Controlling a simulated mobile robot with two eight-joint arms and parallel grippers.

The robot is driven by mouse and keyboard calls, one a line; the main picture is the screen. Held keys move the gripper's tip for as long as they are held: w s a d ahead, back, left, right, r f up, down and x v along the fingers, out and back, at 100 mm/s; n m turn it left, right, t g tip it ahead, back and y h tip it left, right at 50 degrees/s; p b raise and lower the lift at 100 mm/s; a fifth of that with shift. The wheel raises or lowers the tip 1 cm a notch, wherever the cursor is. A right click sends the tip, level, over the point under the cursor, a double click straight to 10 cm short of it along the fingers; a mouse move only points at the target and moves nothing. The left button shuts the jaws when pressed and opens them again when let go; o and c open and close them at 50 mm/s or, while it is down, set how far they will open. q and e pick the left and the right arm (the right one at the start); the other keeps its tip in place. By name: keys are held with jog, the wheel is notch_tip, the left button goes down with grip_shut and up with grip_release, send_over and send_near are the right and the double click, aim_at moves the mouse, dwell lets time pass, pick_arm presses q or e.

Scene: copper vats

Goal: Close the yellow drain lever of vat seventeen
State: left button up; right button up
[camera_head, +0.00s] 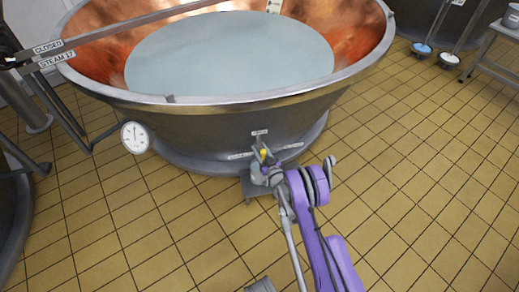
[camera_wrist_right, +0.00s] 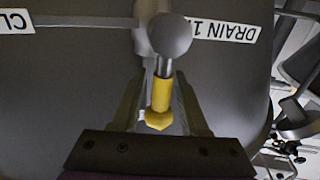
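The yellow drain lever (camera_wrist_right: 159,100) shows in the right wrist view, with a grey shaft and a round grey knob above its yellow grip. In the head view its yellow part (camera_head: 263,153) is small and partly hidden by my right gripper (camera_head: 262,166), low on the front of the copper-lined vat (camera_head: 215,130). In the wrist view my right gripper (camera_wrist_right: 160,112) is open, with one finger on each side of the yellow grip and gaps showing. Labels beside it read "DRAIN 1…" (camera_wrist_right: 226,28) and "CL…" (camera_wrist_right: 16,21), both cut off. My left gripper is not in view.
The vat holds pale liquid (camera_head: 230,55). A round gauge (camera_head: 135,137) is at its left, below a bar labelled "CLOSED" and "STEAM 17" (camera_head: 57,59). Another vat edge (camera_head: 12,215) stands far left. Yellow tiled floor (camera_head: 420,170) is clear on the right; a grey table (camera_head: 497,50) stands back right.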

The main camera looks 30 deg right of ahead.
grip_shut()
jog(key=shift+w+d, duration=0.1)
jog(key=shift+w, duration=0.05)
dwell(1.0)
